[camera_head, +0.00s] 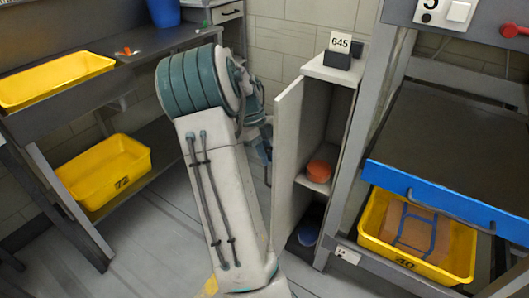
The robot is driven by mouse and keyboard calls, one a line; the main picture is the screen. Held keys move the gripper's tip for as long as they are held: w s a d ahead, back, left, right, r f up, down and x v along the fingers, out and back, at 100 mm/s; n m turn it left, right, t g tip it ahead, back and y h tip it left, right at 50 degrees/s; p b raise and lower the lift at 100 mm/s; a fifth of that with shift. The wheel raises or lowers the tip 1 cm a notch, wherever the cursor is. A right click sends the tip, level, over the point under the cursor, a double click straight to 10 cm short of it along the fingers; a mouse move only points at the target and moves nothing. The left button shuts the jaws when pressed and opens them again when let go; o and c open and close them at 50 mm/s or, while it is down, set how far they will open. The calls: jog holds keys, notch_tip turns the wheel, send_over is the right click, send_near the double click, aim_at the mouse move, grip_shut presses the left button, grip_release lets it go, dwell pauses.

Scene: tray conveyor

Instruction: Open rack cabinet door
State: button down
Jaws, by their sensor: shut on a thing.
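The narrow rack cabinet (330,72) stands right of the middle. Its pale door (288,160) stands open, swung out to the left, so the inside shows. My gripper (267,152) is at the outer side of the door, near its free edge. It is mostly hidden behind my own arm; it is shut, apparently on the door handle, which I cannot see. An orange round item (319,171) sits on the inner shelf and a blue item (309,226) lies at the bottom.
A sign marked 645 (340,43) stands on the cabinet. At the right are a dark tray surface with a blue front edge (450,196) and a yellow bin (372,228) holding a brown parcel. Yellow bins (55,78) are on the left bench. Some grey floor (165,240) is clear.

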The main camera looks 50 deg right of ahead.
jog(key=shift+w+m+p, duration=0.45)
jog(key=shift+w+m, duration=0.05)
jog(key=shift+w, duration=0.15)
jog(key=c, duration=1.5)
grip_release()
jog(key=p+v, duration=0.1)
jog(key=v, duration=0.3)
jog(key=p+v, duration=0.1)
jog(key=v, duration=0.4)
jog(key=p+v, duration=0.1)
jog(key=v, duration=0.3)
jog(key=shift+w+d+r, duration=0.1)
jog(key=shift+d+r, duration=0.15)
jog(key=shift+r, duration=0.15)
